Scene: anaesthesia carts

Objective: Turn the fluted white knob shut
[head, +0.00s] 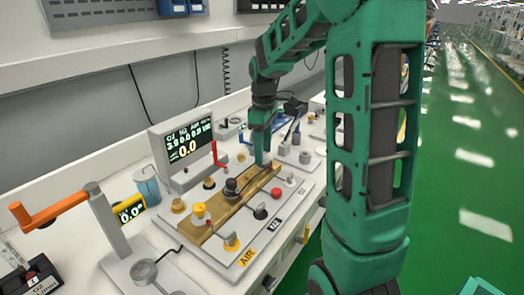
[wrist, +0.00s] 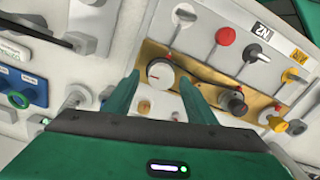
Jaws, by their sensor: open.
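The white knob (wrist: 160,72) is round, with a small red mark on its face, and sits at one end of a gold panel strip (wrist: 207,88). My gripper (wrist: 160,82) is open, its two green fingers pointing at the knob, one on each side of it in the wrist view. I cannot tell whether either finger touches the knob. In the head view my gripper (head: 262,162) points down over the far end of the gold strip (head: 215,222) and hides the white knob.
A black knob (wrist: 235,102) and a yellow knob (wrist: 297,127) share the strip. A red knob (wrist: 225,36) and black lever (wrist: 257,52) stand beside it. In the head view, a red lever (head: 217,155), monitor (head: 183,150) and orange-handled post (head: 105,220) stand left.

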